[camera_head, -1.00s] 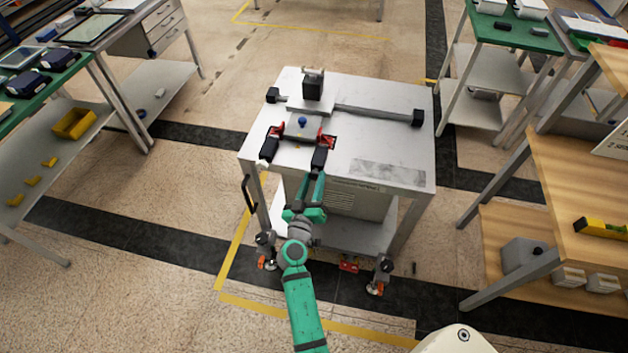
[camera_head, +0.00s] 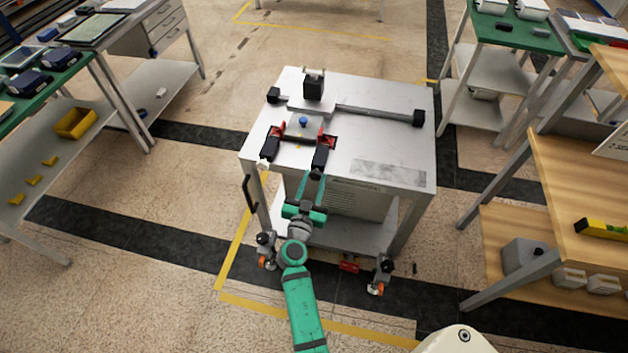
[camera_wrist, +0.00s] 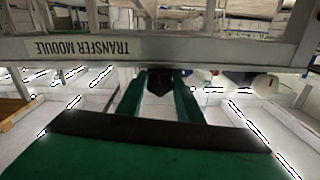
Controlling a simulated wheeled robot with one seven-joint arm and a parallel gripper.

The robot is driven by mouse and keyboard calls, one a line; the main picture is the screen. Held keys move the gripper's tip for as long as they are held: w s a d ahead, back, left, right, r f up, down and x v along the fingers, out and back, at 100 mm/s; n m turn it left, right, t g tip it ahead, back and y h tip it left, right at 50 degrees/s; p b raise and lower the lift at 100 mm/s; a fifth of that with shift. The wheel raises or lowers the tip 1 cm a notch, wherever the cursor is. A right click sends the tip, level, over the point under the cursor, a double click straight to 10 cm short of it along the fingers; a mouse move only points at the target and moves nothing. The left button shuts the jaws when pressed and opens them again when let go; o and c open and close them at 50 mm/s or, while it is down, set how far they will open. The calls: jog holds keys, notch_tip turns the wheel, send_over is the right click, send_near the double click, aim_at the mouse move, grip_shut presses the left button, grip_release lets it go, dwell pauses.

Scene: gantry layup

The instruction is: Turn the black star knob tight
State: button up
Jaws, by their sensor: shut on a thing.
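The black star knob (camera_wrist: 160,84) shows in the wrist view as a dark shape between the two green fingertips, under the table edge. My gripper (camera_wrist: 160,92) is shut on it, with one finger on each side. In the head view my gripper (camera_head: 316,185) reaches up to the front edge of the cart top, near its middle. The knob is hard to make out there, hidden by the fingers and the edge. How tight it sits cannot be seen.
The grey cart (camera_head: 385,145) carries a black rail, red-and-black clamps (camera_head: 270,145) and a blue knob (camera_head: 302,122). A "TRANSFER MODULE" label (camera_wrist: 78,48) is on its front beam. A black handle (camera_head: 249,194) sticks out at the left. Wooden shelving (camera_head: 590,180) stands at right.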

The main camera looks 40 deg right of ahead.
jog(key=shift+s+f, duration=0.1)
jog(key=shift+f, duration=0.05)
jog(key=o, duration=1.1)
jog(key=shift+c, duration=0.2)
jog(key=v, duration=1.1)
jog(key=shift+w, duration=0.25)
